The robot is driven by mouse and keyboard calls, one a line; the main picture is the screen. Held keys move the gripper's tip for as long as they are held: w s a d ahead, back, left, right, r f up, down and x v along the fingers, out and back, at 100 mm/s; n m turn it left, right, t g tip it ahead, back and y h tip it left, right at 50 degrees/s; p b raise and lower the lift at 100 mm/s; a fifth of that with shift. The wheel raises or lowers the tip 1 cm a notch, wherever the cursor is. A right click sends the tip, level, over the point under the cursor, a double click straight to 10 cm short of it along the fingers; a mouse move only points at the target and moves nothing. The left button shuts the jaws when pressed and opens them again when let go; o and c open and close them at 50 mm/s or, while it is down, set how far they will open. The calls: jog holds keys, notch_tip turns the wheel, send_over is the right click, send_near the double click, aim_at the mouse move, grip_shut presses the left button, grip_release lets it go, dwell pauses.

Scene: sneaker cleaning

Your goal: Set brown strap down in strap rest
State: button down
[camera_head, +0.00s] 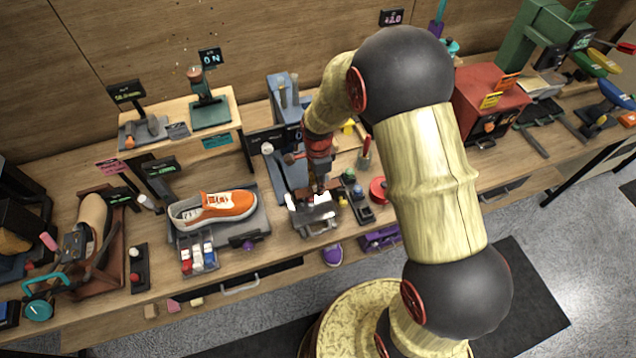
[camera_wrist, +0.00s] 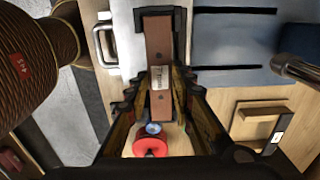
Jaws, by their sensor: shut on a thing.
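A flat brown strap (camera_wrist: 159,48) with a small pale label runs lengthwise between the fingers of my gripper (camera_wrist: 161,82) in the wrist view. The gripper is shut on it. The strap's far end lies over or in a dark U-shaped bracket (camera_wrist: 180,18), which may be the strap rest; I cannot tell whether they touch. In the head view my gripper (camera_head: 319,190) points down at a grey stand with white parts (camera_head: 315,215) near the bench's front edge. The strap cannot be made out there.
An orange sneaker (camera_head: 228,206) rests on a grey platform to the left, with a tray of small bottles (camera_head: 197,254) in front. A dark tray (camera_head: 356,200) and a red round thing (camera_head: 378,189) stand close to the right. A blue-grey stand (camera_head: 285,110) is behind.

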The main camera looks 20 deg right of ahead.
jog(key=shift+f, duration=0.45)
jog(key=c, duration=1.5)
grip_release()
jog(key=shift+o, duration=0.2)
jog(key=shift+r, duration=0.15)
jog(key=shift+r, duration=3.6)
